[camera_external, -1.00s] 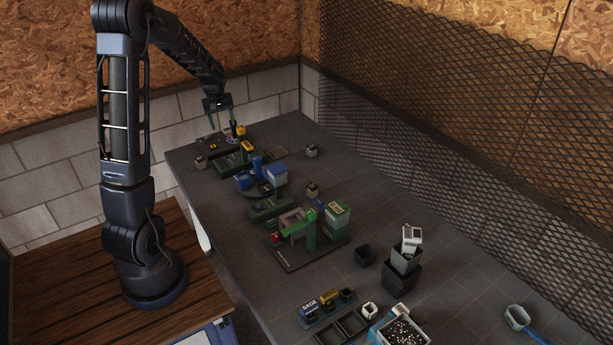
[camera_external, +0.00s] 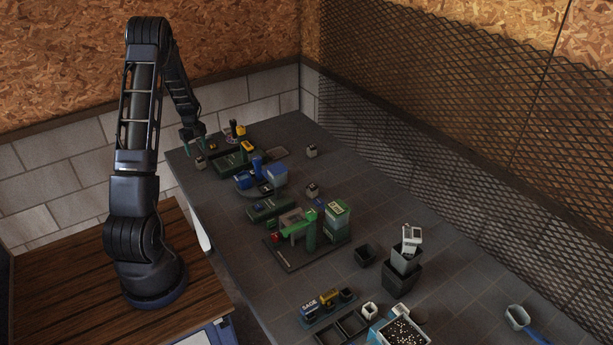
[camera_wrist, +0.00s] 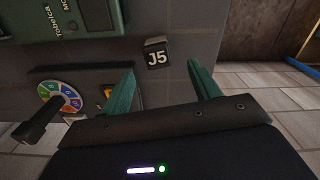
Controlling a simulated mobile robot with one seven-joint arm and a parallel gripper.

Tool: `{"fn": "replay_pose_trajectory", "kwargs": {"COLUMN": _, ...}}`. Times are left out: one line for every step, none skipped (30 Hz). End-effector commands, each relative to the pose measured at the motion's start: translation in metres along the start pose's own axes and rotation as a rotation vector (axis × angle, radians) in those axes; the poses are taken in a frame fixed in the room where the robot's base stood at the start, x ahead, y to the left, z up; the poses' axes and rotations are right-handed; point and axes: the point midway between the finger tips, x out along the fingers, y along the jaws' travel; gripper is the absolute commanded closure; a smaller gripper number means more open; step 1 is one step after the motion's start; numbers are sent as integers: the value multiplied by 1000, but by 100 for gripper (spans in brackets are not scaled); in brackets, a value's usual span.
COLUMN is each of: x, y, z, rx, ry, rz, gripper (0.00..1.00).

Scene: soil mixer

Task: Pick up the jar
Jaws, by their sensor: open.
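A small dark jar with a light "J5" label (camera_wrist: 157,53) shows in the wrist view, just beyond and between my fingertips, on the grey table. In the external view a small jar (camera_external: 200,162) sits near the table's left edge, just below my gripper; it looks like the same one. Similar small jars stand at the far right (camera_external: 311,151) and mid-table (camera_external: 312,190); the task does not say which jar. My gripper (camera_external: 194,138) is open and empty, its green fingers (camera_wrist: 162,76) pointing toward the table and apart from the jar.
A colour-wheel dial (camera_wrist: 58,94) with a black handle lies left of my fingers. A green machine (camera_wrist: 60,22) is at the wrist view's upper left. Blue and green devices (camera_external: 296,226) run down the table. Mesh wall (camera_external: 440,140) borders the right.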

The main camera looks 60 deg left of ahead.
Motion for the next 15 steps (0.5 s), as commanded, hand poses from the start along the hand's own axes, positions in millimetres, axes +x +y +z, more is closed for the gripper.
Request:
{"fn": "replay_pose_trajectory", "kwargs": {"x": 9, "y": 0, "z": 1, "rx": 0, "ry": -3, "rz": -2, "gripper": 38}}
{"fn": "replay_pose_trajectory", "kwargs": {"x": 14, "y": 0, "z": 1, "rx": 1, "ry": -3, "rz": -2, "gripper": 38}}
{"fn": "replay_pose_trajectory", "kwargs": {"x": 18, "y": 0, "z": 1, "rx": 1, "ry": -2, "rz": -2, "gripper": 38}}
{"fn": "replay_pose_trajectory", "kwargs": {"x": 22, "y": 0, "z": 1, "rx": 1, "ry": -2, "rz": -1, "gripper": 38}}
{"fn": "replay_pose_trajectory", "kwargs": {"x": 25, "y": 0, "z": 1, "rx": 1, "ry": -1, "rz": -1, "gripper": 38}}
{"fn": "replay_pose_trajectory", "kwargs": {"x": 27, "y": 0, "z": 1, "rx": 1, "ry": -1, "rz": -1, "gripper": 38}}
{"fn": "replay_pose_trajectory", "kwargs": {"x": 29, "y": 0, "z": 1, "rx": 1, "ry": -1, "rz": -1, "gripper": 38}}
{"fn": "replay_pose_trajectory", "kwargs": {"x": 30, "y": 0, "z": 1, "rx": 1, "ry": -1, "rz": -1, "gripper": 38}}
{"fn": "replay_pose_trajectory", "kwargs": {"x": 32, "y": 0, "z": 1, "rx": 1, "ry": -1, "rz": -1, "gripper": 38}}
{"fn": "replay_pose_trajectory", "kwargs": {"x": 33, "y": 0, "z": 1, "rx": 1, "ry": -1, "rz": -1, "gripper": 38}}
{"fn": "replay_pose_trajectory", "kwargs": {"x": 35, "y": 1, "z": 1, "rx": 1, "ry": -1, "rz": -1, "gripper": 38}}
{"fn": "replay_pose_trajectory", "kwargs": {"x": 39, "y": 1, "z": 2, "rx": 1, "ry": -1, "rz": -1, "gripper": 38}}
{"fn": "replay_pose_trajectory", "kwargs": {"x": 42, "y": 1, "z": 2, "rx": 1, "ry": -1, "rz": -1, "gripper": 38}}
{"fn": "replay_pose_trajectory", "kwargs": {"x": 46, "y": 2, "z": 2, "rx": 1, "ry": -2, "rz": -1, "gripper": 38}}
{"fn": "replay_pose_trajectory", "kwargs": {"x": 52, "y": 2, "z": 3, "rx": 2, "ry": -3, "rz": -2, "gripper": 38}}
